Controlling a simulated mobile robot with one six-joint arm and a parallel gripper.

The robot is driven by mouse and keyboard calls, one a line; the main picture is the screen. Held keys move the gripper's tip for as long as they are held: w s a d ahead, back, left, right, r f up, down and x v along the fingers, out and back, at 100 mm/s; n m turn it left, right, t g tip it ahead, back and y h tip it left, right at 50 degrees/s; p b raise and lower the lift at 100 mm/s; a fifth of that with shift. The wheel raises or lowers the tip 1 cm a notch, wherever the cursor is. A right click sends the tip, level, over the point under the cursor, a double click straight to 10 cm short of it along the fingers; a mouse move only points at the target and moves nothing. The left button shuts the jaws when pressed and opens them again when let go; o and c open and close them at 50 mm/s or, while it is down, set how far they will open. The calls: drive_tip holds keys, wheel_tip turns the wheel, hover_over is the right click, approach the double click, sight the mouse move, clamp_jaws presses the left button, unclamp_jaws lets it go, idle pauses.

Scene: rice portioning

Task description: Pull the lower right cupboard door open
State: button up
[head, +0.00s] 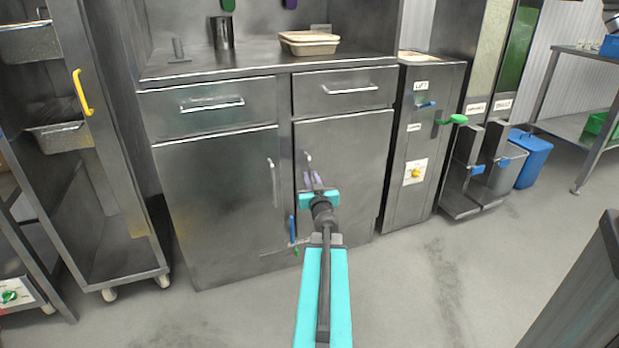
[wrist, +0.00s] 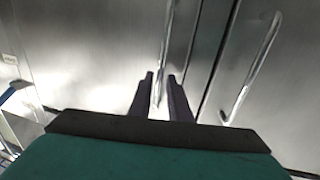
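The lower right cupboard door (head: 358,180) is a shut grey metal panel below a drawer. Its upright bar handle (head: 308,158) is partly hidden behind my gripper (head: 312,180). In the wrist view the handle (wrist: 168,45) runs between the two dark fingers of my gripper (wrist: 161,76). The fingers are apart, with a gap showing around the bar; I see no firm contact. The neighbouring left door's handle (wrist: 252,68) shows to the right in the wrist view.
The left cupboard door (head: 215,200) and both drawers above are shut. A grey lift unit (head: 425,150) with a green lever (head: 453,120) stands to the right. A tall rack (head: 90,150) stands at the left. The floor (head: 430,270) in front of the cupboard is clear.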

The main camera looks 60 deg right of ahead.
sight(310, 174)
drive_tip(key=shift+b+x, duration=0.4)
drive_tip(key=shift+x, duration=1.15)
clamp_jaws()
